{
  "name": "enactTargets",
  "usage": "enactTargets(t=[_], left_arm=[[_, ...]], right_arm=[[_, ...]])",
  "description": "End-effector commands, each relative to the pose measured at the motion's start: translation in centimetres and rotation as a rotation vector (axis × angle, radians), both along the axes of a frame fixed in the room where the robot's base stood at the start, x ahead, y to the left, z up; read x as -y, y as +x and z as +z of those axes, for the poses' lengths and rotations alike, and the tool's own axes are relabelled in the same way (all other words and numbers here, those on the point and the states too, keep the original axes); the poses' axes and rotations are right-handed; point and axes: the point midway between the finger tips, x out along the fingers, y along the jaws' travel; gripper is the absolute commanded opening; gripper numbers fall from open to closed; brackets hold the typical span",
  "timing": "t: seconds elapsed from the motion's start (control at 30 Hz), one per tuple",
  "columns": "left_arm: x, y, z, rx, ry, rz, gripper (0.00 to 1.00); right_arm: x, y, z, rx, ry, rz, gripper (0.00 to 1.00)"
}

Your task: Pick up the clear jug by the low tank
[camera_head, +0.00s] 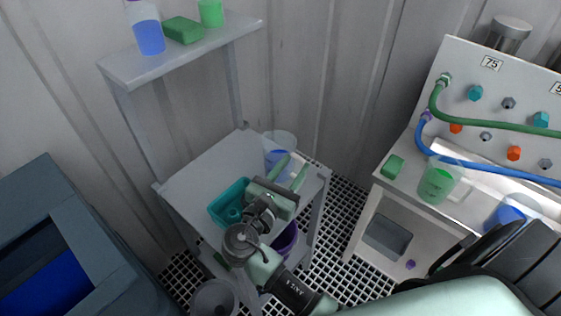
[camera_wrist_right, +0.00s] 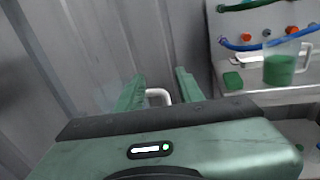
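A clear jug (camera_head: 279,146) with some blue liquid stands at the back right corner of a small grey table. My right gripper (camera_head: 292,171) is above this table, its two green fingers apart and pointing toward the jug. In the right wrist view the jug's pale handle (camera_wrist_right: 160,96) shows between the open fingers (camera_wrist_right: 160,90); the jug's body is faint there. I cannot tell whether the fingers touch the handle. A low tank with a blue inside (camera_head: 50,285) stands at the left. My left gripper is not in view.
A teal tray (camera_head: 217,211) lies on the small table (camera_head: 195,180), beside my gripper. A shelf (camera_head: 190,55) rises behind, holding a bottle and green items. At right, a bench has a jug of green liquid (camera_head: 438,186), a green block (camera_head: 392,166) and hoses. A purple bucket (camera_head: 287,240) sits low.

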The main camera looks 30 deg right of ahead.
Motion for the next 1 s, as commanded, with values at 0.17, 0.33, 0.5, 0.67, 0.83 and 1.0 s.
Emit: enactTargets(t=[0.17, 0.33, 0.5, 0.67, 0.83, 1.0], left_arm=[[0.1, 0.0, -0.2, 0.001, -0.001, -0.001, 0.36], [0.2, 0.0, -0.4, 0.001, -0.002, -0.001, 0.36], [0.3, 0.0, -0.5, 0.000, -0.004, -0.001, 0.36], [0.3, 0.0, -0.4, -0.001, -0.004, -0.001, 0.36], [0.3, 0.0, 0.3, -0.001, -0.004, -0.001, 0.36], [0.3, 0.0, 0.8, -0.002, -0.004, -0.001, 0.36]], right_arm=[[-0.3, 0.2, -1.0, -0.022, -0.065, -0.003, 0.37], [-0.2, 0.2, -4.4, -0.022, -0.064, -0.001, 0.37], [-0.3, 0.2, -6.5, -0.018, -0.060, -0.001, 0.37], [0.1, 0.5, -6.9, -0.017, -0.059, -0.002, 0.37], [2.5, 2.0, -6.7, -0.015, -0.060, -0.004, 0.37], [4.9, 3.6, -6.8, -0.017, -0.059, -0.002, 0.37]])
